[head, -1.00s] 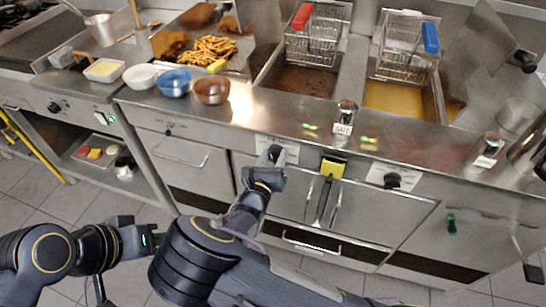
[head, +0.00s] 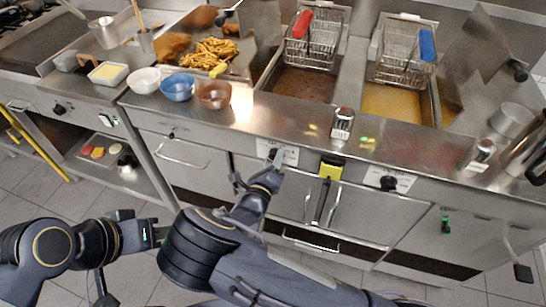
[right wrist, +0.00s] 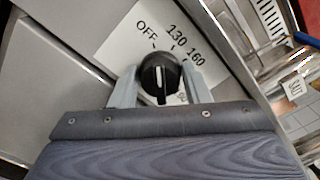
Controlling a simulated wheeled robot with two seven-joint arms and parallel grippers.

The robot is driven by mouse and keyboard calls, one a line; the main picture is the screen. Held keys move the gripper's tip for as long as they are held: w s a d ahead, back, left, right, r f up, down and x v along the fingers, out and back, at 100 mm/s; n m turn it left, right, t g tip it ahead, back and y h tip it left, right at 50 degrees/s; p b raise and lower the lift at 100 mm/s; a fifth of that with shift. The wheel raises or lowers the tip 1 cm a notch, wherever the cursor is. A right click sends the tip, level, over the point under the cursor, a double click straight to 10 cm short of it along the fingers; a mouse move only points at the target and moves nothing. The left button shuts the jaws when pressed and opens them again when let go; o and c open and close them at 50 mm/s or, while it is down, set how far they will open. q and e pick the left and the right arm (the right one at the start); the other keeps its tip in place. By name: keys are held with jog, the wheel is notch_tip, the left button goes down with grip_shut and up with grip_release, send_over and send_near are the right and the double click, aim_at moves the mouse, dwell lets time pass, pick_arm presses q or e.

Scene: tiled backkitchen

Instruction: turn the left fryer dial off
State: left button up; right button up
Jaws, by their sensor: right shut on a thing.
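The left fryer dial is a black round knob on a white plate, seen close in the right wrist view (right wrist: 160,75). Its plate reads OFF, 130, 160, with further marks hidden. A pale line on the knob runs roughly up and down in that view; which end points is unclear. My right gripper (right wrist: 161,88) is shut on the dial, one finger on each side. In the head view the right gripper (head: 273,161) reaches the front panel below the left fryer and largely covers the dial. My left gripper (head: 158,237) is low at the left, away from the counter; its fingers are unclear.
The right fryer dial (head: 388,183) is on the same panel, with a yellow-topped part (head: 331,168) between. Above are a red-handled basket (head: 312,48), a blue-handled basket (head: 408,55) and a salt shaker (head: 342,124). Bowls (head: 176,88) stand left on the counter.

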jog(key=shift+n+p, duration=0.3)
jog(key=shift+n, duration=0.5)
jog(key=shift+f, duration=0.1)
jog(key=o, duration=0.9)
jog(key=shift+o, duration=0.2)
jog(key=b+v, duration=0.1)
jog(key=v, duration=0.7)
jog(key=shift+w+d, duration=0.1)
